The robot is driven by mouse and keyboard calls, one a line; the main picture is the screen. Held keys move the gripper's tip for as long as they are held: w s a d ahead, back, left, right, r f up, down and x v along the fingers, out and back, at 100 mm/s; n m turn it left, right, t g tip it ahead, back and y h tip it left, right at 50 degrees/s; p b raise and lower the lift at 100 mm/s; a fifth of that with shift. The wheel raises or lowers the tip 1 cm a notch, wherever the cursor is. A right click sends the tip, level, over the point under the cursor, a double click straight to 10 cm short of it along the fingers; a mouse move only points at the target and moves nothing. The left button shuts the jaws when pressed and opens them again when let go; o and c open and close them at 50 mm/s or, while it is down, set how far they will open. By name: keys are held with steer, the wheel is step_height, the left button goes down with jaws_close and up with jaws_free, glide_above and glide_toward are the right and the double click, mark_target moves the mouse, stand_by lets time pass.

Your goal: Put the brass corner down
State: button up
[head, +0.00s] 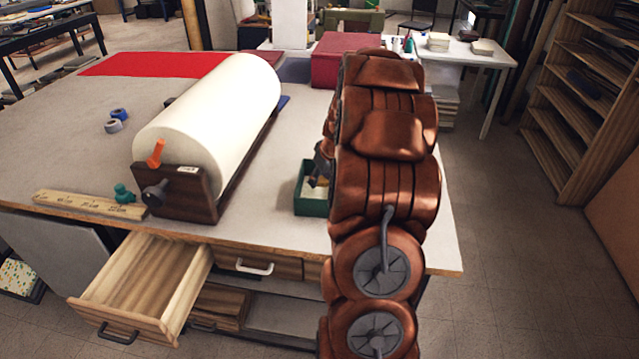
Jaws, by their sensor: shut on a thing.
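My gripper (318,180) is a small dark shape at the left side of my copper-coloured arm, partly hidden by it. It is over a small green box (311,208) on the table, near the table's front edge. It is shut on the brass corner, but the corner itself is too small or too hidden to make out. I cannot tell whether the gripper touches the box. The box is open at the top, shows something pale inside, and its right side is hidden behind my arm.
A large white roll (210,110) in a wooden holder stands left of the box. A wooden ruler (90,205), tape rolls (116,121) and a red sheet (150,65) lie farther left. A dark red box (335,62) is behind. An open drawer (140,290) juts out in front.

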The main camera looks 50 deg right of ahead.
mark_target(322, 182)
step_height(322, 182, down, 3)
steer(key=shift+p, duration=0.6)
steer(key=shift+f, duration=0.2)
steer(key=shift+f+b, duration=0.15)
steer(key=shift+b, duration=0.15)
steer(key=o, duration=0.9)
steer(key=shift+a, duration=0.1)
